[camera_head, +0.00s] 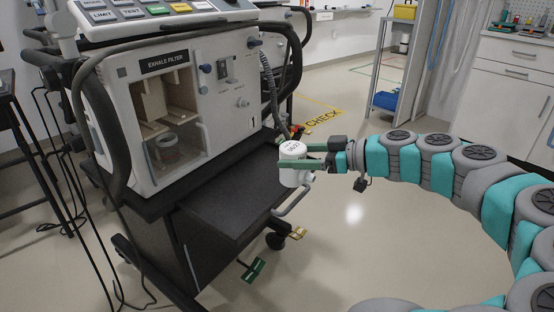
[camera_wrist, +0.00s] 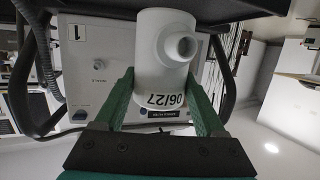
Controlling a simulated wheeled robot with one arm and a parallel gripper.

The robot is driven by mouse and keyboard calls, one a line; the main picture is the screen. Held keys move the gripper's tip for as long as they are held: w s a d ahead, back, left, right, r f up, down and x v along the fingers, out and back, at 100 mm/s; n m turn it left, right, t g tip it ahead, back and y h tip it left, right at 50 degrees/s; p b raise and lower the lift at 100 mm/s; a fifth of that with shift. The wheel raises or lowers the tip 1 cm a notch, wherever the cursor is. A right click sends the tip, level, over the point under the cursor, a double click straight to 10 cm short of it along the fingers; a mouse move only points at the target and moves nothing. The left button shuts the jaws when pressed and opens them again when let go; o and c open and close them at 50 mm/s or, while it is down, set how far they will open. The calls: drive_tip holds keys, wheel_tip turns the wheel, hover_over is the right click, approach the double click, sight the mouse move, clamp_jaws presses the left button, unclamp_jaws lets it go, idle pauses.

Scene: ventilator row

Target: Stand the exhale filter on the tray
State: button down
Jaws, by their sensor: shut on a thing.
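The exhale filter (camera_head: 292,178) is a white cylinder with dark print on its top and a side port. It is upright in the head view, at the right end of the black tray (camera_head: 222,207). My gripper (camera_head: 296,162) is shut on it, with green fingers on both sides. In the wrist view the filter (camera_wrist: 160,65) fills the middle between the fingers (camera_wrist: 163,100), with "06/27" printed upside down. The tray sticks out below the ventilator (camera_head: 180,100) and its visible top is bare. I cannot tell whether the filter's base touches anything.
The ventilator's compartment, labelled EXHALE FILTER (camera_head: 165,62), has a clear door (camera_head: 178,145) with a cylindrical part visible behind it. A grey hose (camera_head: 268,85) hangs close behind the filter. A bent rail (camera_head: 294,200) lies below it. Open floor (camera_head: 360,230) is to the right.

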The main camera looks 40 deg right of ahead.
drive_tip(key=shift+w+d+f+p, duration=0.5)
drive_tip(key=shift+w+d+f, duration=0.35)
drive_tip(key=shift+w+d, duration=0.95)
drive_tip(key=shift+w+d+f+p, duration=0.55)
drive_tip(key=shift+w+d+f, duration=0.45)
drive_tip(key=shift+w, duration=1.45)
drive_tip(key=shift+w+d+f+p, duration=0.6)
drive_tip(key=shift+w+d, duration=1)
drive_tip(key=shift+w, duration=0.55)
drive_tip(key=shift+f, duration=0.1)
unclamp_jaws()
